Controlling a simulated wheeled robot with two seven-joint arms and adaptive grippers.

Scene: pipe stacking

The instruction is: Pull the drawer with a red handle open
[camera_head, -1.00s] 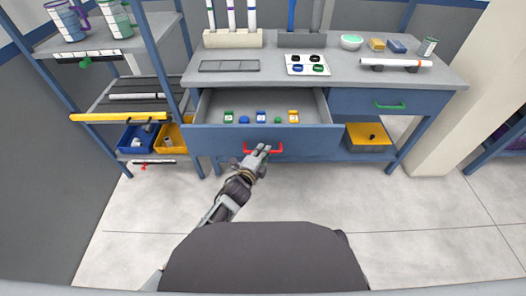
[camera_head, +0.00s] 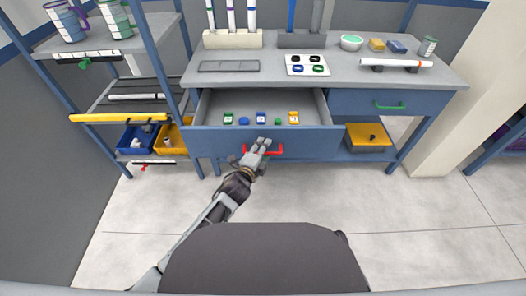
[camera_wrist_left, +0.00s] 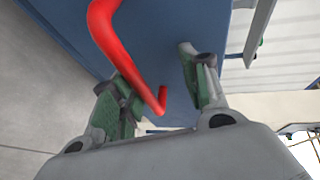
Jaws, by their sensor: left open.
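The drawer with the red handle (camera_head: 276,151) stands pulled out from the left half of the workbench; its blue front (camera_head: 318,137) faces me. Several small coloured items lie inside it. My left gripper (camera_head: 262,146) is open at the left part of the handle. In the left wrist view the handle (camera_wrist_left: 125,58) runs from the top down toward the space between the open fingers of the gripper (camera_wrist_left: 168,90). Its lower end lies near the left finger; I cannot tell whether they touch. My right gripper is not in view.
A closed drawer with a green handle (camera_head: 389,105) is to the right. The benchtop (camera_head: 275,72) holds a tray of rings, a pipe on supports and pipe holders. A shelf rack (camera_head: 130,98) stands at the left. The floor in front is clear.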

